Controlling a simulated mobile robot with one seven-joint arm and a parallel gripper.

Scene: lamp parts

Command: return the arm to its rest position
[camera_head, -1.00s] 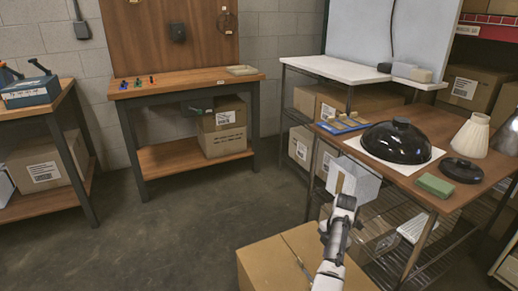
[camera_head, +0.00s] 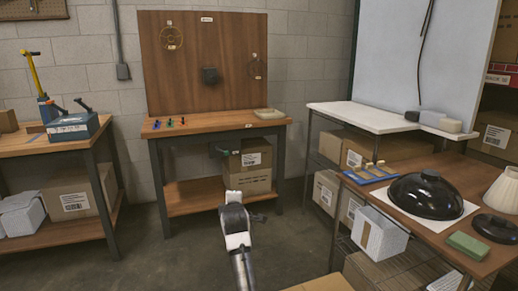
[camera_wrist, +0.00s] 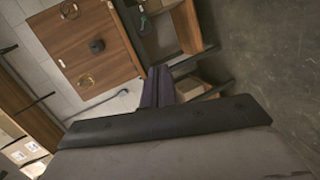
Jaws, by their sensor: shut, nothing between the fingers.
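My arm (camera_head: 238,235) reaches up from the bottom centre of the head view, over the open floor in front of the middle wooden bench. The gripper end is mostly hidden behind the arm links there. In the wrist view the dark fingers of my gripper (camera_wrist: 158,86) are together, with nothing held between them. On the right-hand table, a glossy black dome (camera_head: 428,195) sits on a white sheet. A black round disc (camera_head: 495,228) and a cream pleated lampshade (camera_head: 505,188) stand to its right. My gripper is well left of these parts.
The right-hand table (camera_head: 425,232) also holds a green block (camera_head: 467,245) and a blue tray (camera_head: 370,173). The middle bench (camera_head: 215,124) stands against the wall. Open floor (camera_head: 170,255) lies between the benches.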

